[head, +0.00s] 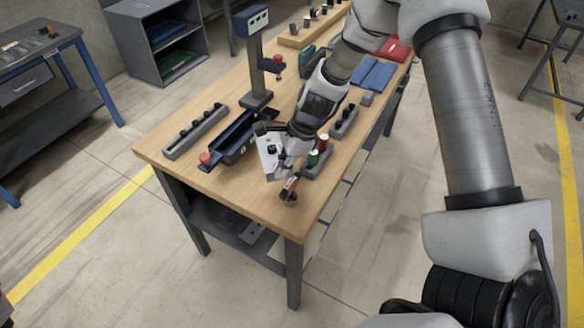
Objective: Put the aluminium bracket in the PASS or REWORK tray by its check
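My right gripper (284,156) reaches down over the front part of the wooden bench, over or beside a light grey plate with dark spots (268,160). The plate may be the aluminium bracket, but the hand partly covers it. I cannot tell whether the fingers are open, shut or touching it. Two flat blue trays or mats (377,76) and a red one (396,50) lie at the far right of the bench. No PASS or REWORK lettering is readable. My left gripper is out of view.
A dark trough (232,137) with a red knob (205,158) lies left of the hand. A grey rack (195,131) is further left. A post with a display (252,20) stands behind.

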